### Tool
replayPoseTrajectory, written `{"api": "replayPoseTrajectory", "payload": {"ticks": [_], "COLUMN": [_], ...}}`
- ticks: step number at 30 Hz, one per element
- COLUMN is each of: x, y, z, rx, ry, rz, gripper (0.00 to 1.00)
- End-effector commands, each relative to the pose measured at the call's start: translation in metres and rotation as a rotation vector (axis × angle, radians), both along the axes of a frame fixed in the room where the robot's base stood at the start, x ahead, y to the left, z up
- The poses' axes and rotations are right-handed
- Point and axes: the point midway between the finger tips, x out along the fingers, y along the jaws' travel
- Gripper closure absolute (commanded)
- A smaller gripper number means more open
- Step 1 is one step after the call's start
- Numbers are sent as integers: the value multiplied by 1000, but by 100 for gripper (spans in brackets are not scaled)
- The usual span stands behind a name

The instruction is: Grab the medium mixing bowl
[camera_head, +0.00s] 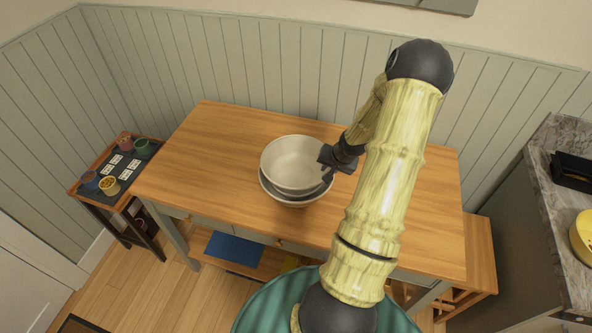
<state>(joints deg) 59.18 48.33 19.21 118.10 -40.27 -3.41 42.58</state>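A pale cream bowl (293,160) sits nested in a second bowl (290,200) on the wooden table (220,130). A dark band shows between their rims at the front, and the lower bowl's white side shows below it. The size of each bowl is hard to judge, so I cannot tell which is the medium one. My gripper (328,170) is at the right rim of the upper bowl. Its dark fingers are small and partly hidden, so I cannot tell whether they are open, shut or touching the rim.
The tabletop around the bowls is clear. A small side table (118,172) with little pots and cards stands at the left. A marble counter (555,180) with a yellow bowl (584,236) is at the right. A panelled wall (240,65) runs behind the table.

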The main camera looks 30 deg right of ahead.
Motion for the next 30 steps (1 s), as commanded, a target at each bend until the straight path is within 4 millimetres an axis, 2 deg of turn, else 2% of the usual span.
{"api": "replayPoseTrajectory", "payload": {"ticks": [8, 21, 30], "x": [3, 22, 22], "y": [-1, -5, -5], "z": [-4, -45, -47], "rx": [0, 0, 0], "ry": [0, 1, 0], "rz": [-1, 1, 0], "gripper": [81, 81, 81]}}
